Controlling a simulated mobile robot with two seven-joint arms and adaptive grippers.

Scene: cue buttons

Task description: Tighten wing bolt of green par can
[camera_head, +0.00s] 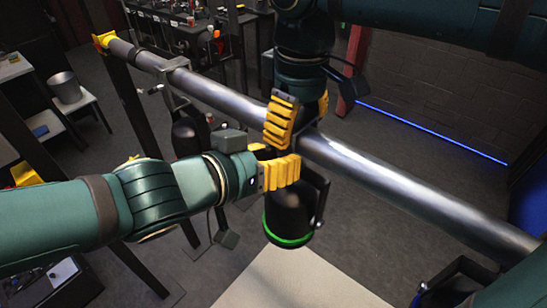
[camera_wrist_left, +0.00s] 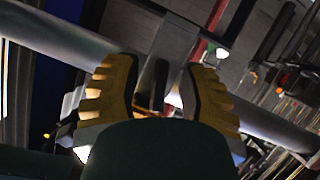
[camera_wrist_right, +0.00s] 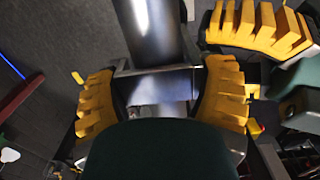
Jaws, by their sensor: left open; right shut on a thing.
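The green par can (camera_head: 287,212) is a black can with a green ring, hanging under the steel pipe (camera_head: 370,175) in the head view. My right gripper (camera_head: 300,114) comes from above and is shut on the pipe clamp. In the right wrist view its fingers (camera_wrist_right: 165,100) sit on both sides of the clamp (camera_wrist_right: 160,84). My left gripper (camera_head: 270,162) is open just below the pipe, beside the clamp's lower part. In the left wrist view its fingers (camera_wrist_left: 162,90) stand either side of a dark bracket (camera_wrist_left: 152,85). The wing bolt cannot be made out clearly.
Another black par can (camera_head: 188,135) hangs farther left on the pipe. A third fixture (camera_head: 455,275) sits at the lower right. A pale tabletop (camera_head: 300,280) lies below. A silver pot (camera_head: 65,87) stands on a side table, and a cluttered bench (camera_head: 170,15) is behind.

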